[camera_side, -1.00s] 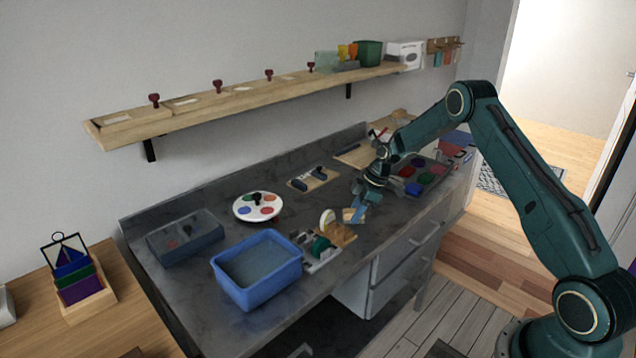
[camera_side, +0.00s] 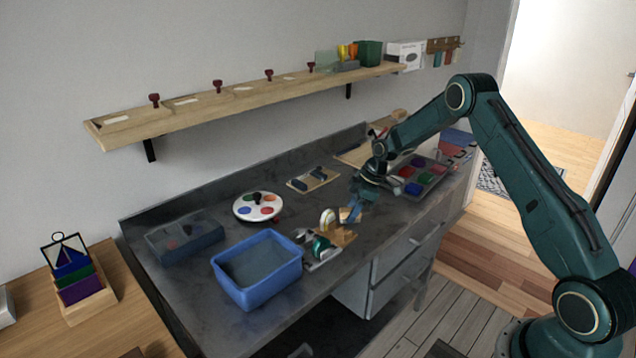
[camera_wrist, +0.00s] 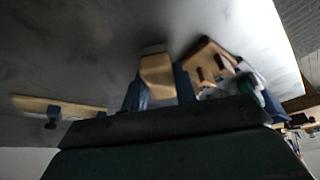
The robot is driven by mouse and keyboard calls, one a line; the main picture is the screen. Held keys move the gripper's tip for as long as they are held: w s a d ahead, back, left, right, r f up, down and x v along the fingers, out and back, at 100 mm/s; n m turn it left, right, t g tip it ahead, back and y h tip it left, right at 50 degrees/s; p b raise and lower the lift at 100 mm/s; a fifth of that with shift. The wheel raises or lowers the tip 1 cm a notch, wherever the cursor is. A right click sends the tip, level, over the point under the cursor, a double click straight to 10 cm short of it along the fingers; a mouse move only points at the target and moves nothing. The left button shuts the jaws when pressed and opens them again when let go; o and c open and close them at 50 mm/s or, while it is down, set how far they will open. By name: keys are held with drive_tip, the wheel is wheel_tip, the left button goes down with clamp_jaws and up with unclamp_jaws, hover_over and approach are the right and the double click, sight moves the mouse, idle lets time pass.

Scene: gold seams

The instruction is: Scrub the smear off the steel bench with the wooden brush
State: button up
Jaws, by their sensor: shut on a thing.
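My gripper (camera_side: 354,210) is low over the steel bench (camera_side: 200,295), right of the blue tub. In the wrist view my gripper (camera_wrist: 160,88) has its two blue fingers shut on the wooden brush (camera_wrist: 157,72), whose pale wooden block shows between them. The brush (camera_side: 346,215) is small and partly hidden by the fingers in the side view. I cannot tell whether its bristles touch the bench. I cannot pick out the smear for certain among the dark mottling of the steel.
A wooden block stand (camera_side: 340,236) is close in front of the gripper. A tray of coloured pots (camera_side: 420,178) is right. A shelf (camera_side: 190,122) runs above.

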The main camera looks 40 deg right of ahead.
drive_tip(key=shift+r, duration=2.4)
drive_tip(key=shift+r, duration=1.45)
drive_tip(key=d+f+m+t+h, duration=0.1)
drive_tip(key=d+m+h, duration=0.2)
drive_tip(key=d+m, duration=0.3)
drive_tip(key=w+m, duration=0.1)
drive_tip(key=m, duration=0.2)
drive_tip(key=shift+f, duration=0.15)
